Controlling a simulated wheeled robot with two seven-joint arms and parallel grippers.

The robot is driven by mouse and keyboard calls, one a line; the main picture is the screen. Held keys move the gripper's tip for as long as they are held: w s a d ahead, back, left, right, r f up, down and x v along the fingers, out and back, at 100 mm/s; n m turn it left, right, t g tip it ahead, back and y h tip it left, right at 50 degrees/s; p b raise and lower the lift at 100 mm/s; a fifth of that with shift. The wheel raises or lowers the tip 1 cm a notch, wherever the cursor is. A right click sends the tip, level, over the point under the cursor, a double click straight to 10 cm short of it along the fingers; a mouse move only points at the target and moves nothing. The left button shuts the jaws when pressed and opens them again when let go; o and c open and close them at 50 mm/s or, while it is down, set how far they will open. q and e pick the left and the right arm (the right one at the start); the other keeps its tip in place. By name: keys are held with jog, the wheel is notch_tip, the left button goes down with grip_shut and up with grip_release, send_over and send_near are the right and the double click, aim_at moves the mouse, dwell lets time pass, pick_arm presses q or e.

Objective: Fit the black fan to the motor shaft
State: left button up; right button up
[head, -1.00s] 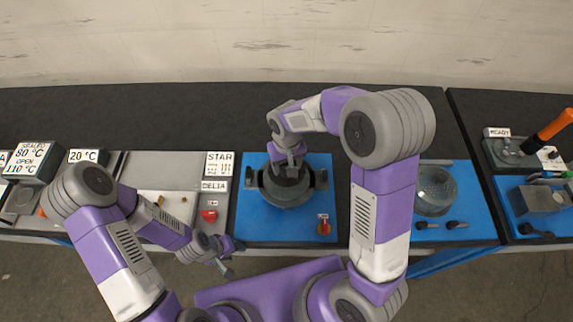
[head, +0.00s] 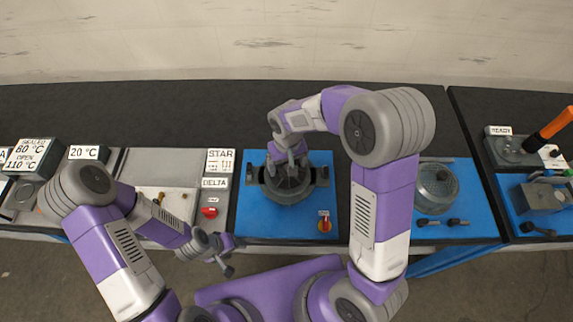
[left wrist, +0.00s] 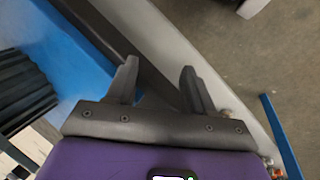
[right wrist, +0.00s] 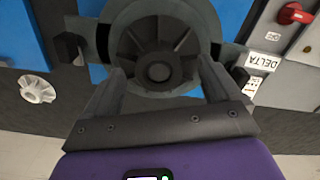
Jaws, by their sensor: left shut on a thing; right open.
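The motor (head: 287,197) stands on a blue mat in the middle of the bench. The black fan (right wrist: 158,55), a dark bladed disc with a round hub, sits on the motor's upper end in the right wrist view. How far down the shaft it sits I cannot tell; the shaft is hidden. My right gripper (head: 290,162) is open over the motor. In the right wrist view its fingers (right wrist: 160,85) stand apart on either side of the hub. My left gripper (head: 224,262) is low by the bench's front edge, its fingers (left wrist: 158,85) partly apart; what it holds I cannot make out.
A red switch (head: 209,212) is left of the blue mat (head: 255,225), and a red-yellow rotary switch (head: 324,222) is at its front right. The dark bench top behind is clear.

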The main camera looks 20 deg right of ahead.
pick_arm(q)
jog(key=shift+s+f, duration=0.2)
jog(key=shift+f, duration=0.45)
pick_arm(e)
jog(key=shift+f, duration=0.2)
jog(key=shift+w+d+r+p, duration=0.1)
jog(key=shift+w+r+p, duration=0.05)
jog(key=shift+r+p, duration=0.6)
notch_tip(320, 180, up, 6)
jog(key=p, duration=0.4)
pick_arm(q)
notch_tip(320, 180, up, 6)
jog(key=p, duration=0.1)
jog(key=shift+d+g, duration=0.3)
jog(key=shift+d, duration=0.05)
pick_arm(e)
jog(key=shift+r, duration=0.45)
jog(key=shift+s, duration=0.2)
